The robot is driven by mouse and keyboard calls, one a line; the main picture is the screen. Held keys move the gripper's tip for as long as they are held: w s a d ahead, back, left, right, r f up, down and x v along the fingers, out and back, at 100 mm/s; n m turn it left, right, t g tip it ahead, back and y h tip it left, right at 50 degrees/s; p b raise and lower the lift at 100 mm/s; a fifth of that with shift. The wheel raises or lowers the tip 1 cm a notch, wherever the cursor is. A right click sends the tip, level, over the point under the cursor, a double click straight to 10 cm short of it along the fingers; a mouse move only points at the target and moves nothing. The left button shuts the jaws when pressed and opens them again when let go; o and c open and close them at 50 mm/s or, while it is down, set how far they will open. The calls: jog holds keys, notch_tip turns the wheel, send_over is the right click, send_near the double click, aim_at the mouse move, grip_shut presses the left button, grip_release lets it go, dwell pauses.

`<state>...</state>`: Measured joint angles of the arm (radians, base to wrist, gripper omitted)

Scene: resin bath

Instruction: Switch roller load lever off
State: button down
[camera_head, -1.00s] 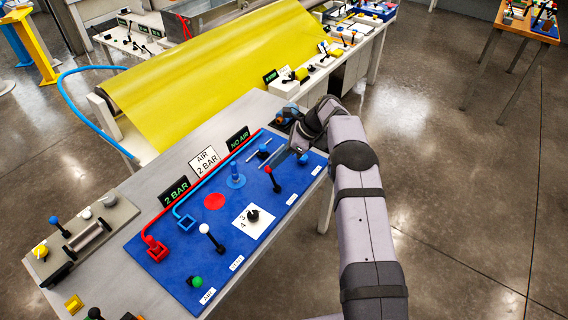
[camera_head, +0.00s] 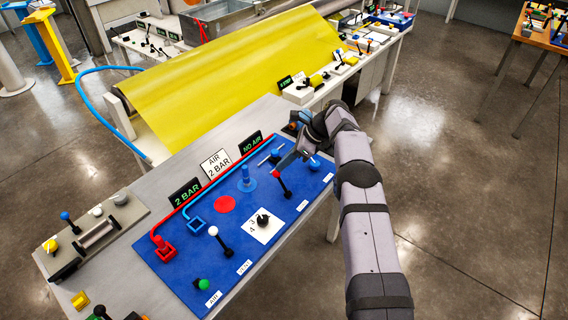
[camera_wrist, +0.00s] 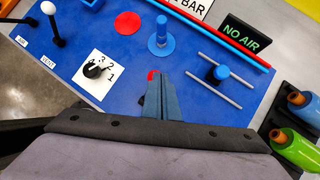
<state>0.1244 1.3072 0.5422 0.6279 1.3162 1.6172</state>
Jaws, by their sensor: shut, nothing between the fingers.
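A lever with a red knob (camera_head: 276,174) and a black stem stands tilted on the blue panel (camera_head: 180,260). The label on the panel's front edge near it is too small to read, so I cannot tell if it is the roller load lever. My gripper (camera_head: 281,166) is shut and empty, with its fingertips right at the red knob. In the wrist view the shut fingers (camera_wrist: 160,88) hide most of that lever. Only a bit of the red knob (camera_wrist: 152,75) shows beside the tips, and I cannot tell whether they touch.
A white-knobbed lever (camera_head: 213,231), a green-knobbed lever (camera_head: 203,284) and a black dial (camera_head: 263,220) share the panel. A blue post (camera_head: 246,180) and a blue piece between two rods (camera_wrist: 217,74) stand beyond the fingers. Display signs (camera_head: 250,143) line the back edge.

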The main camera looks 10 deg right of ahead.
jog(key=b+v, duration=0.2)
jog(key=v, duration=0.5)
jog(key=shift+d+r, duration=0.1)
dwell(0.5)
jog(key=s+d+f+n+h, duration=0.1)
jog(key=s+n+h, duration=0.2)
jog(key=s+n, duration=0.8)
jog(key=s+d+f+n+g+h, duration=0.1)
jog(key=s+n+h, duration=0.2)
jog(key=s+n, duration=0.8)
jog(key=s, duration=1.7)
jog(key=shift+d+f+h, duration=0.25)
jog(key=shift+h, duration=0.15)
jog(key=shift+f, duration=0.1)
